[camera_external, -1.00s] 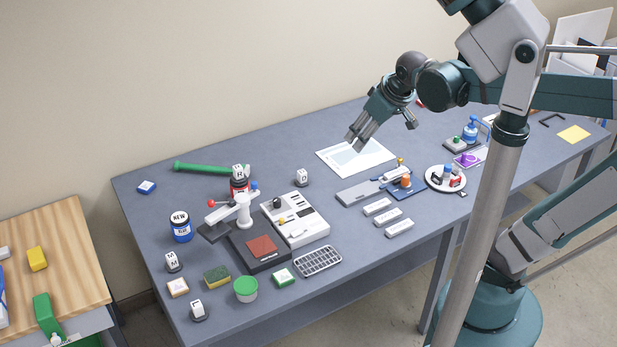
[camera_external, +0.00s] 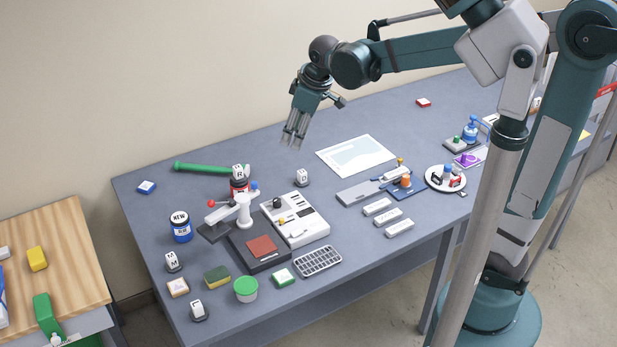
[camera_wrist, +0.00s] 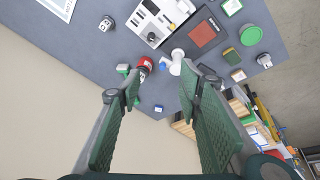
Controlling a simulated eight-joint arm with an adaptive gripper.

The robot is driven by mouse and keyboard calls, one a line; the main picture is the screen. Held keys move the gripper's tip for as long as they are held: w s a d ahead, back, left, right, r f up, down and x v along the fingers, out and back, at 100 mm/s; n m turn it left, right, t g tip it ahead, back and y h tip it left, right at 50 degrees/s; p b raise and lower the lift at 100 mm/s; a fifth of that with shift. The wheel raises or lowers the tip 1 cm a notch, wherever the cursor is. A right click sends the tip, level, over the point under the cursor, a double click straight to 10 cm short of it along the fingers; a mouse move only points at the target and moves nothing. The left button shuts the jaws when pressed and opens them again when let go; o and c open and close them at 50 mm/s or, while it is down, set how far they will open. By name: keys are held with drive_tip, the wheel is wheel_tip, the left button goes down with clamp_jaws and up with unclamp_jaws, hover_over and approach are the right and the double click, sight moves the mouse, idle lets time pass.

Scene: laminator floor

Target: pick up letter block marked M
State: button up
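The block marked M (camera_external: 172,261) is a small white block with a dark letter. It stands near the left end of the grey-blue table in the external view, below the blue jar and above the wooden tile. My gripper (camera_external: 293,138) hangs in the air over the back middle of the table, well to the right of and above the M block. In the wrist view its two green-padded fingers (camera_wrist: 158,92) are wide apart with nothing held between them. I cannot make out the M block in the wrist view; the right finger may hide it.
The blue jar (camera_external: 181,228), wooden tile (camera_external: 178,288), sponge (camera_external: 217,277) and another letter block (camera_external: 197,309) are near the M block. Table space left of the jar is bare.

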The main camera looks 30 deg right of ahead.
drive_tip(key=w+a+f+n+g, duration=0.1)
drive_tip(key=w+a+f+n, duration=0.35)
drive_tip(key=a, duration=0.65)
drive_tip(key=n+g+h+b, duration=0.1)
drive_tip(key=n+g+b, duration=0.15)
drive_tip(key=n, duration=0.35)
hover_over(171, 256)
drive_tip(key=p, duration=0.1)
drive_tip(key=f, duration=2.5)
drive_tip(key=shift+w+d+f, duration=0.15)
drive_tip(key=shift+d+f, duration=0.05)
drive_tip(key=shift+d, duration=0.1)
drive_tip(key=shift+a+f+n, duration=0.25)
drive_tip(key=shift+a+f, duration=0.05)
drive_tip(key=shift+f, duration=0.1)
drive_tip(key=shift+f, duration=1.25)
